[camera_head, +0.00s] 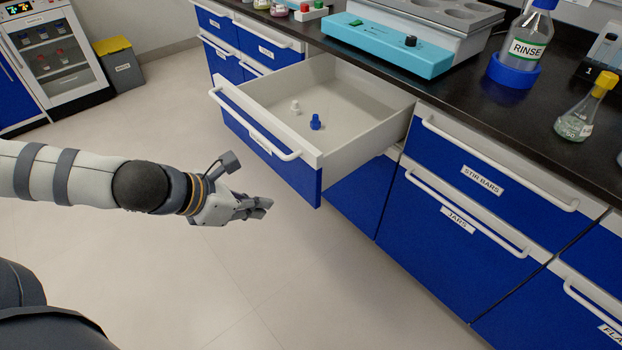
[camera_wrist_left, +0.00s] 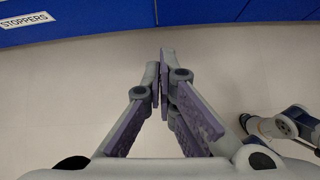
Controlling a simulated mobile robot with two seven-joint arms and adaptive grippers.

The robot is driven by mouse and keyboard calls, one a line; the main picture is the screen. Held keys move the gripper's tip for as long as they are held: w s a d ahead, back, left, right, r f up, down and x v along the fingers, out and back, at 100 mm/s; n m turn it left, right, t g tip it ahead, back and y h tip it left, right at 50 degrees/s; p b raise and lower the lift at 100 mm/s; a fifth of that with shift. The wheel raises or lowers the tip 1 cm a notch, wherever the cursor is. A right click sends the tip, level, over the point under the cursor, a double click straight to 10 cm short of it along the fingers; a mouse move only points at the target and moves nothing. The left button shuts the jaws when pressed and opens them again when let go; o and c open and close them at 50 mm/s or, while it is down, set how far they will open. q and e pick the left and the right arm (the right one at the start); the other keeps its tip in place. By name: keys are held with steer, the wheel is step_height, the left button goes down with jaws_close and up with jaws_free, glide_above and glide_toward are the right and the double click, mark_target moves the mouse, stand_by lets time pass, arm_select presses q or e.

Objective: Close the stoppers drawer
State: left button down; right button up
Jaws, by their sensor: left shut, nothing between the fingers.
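The stoppers drawer (camera_head: 268,137) stands pulled out from the blue cabinet in the head view. It has a blue front with a white bar handle (camera_head: 250,122). A white stopper (camera_head: 295,107) and a blue stopper (camera_head: 315,122) stand inside it. In the left wrist view the drawer's label (camera_wrist_left: 24,20) reads STOPPERS at the top left. My left gripper (camera_head: 266,205) is in front of the drawer and below its handle, apart from it. Its fingers are shut and empty, as the left wrist view also shows (camera_wrist_left: 163,65). My right gripper is not seen in the head view.
The black bench top (camera_head: 460,110) carries a turquoise device (camera_head: 385,42), a RINSE bottle (camera_head: 525,45) and a flask with a yellow cap (camera_head: 585,110). The STIR BARS drawer (camera_head: 470,165) to the right is shut. The floor (camera_head: 120,255) around my left arm is clear.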

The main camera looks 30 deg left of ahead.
arm_select(q)
steer(key=shift+n, duration=0.5)
steer(key=shift+w+d+f+b, duration=0.55)
steer(key=shift+w+f+b, duration=0.35)
steer(key=shift+w, duration=0.95)
steer(key=shift+w+d+f+b, duration=0.65)
steer(key=shift+w+f, duration=0.5)
steer(key=shift+w, duration=0.7)
steer(key=shift+w+d+f+b, duration=0.45)
steer(key=shift+w+f+b, duration=0.5)
steer(key=shift+w, duration=0.9)
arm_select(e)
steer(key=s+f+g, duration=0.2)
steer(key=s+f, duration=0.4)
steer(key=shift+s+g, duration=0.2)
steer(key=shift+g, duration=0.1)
arm_select(q)
steer(key=shift+w, duration=0.15)
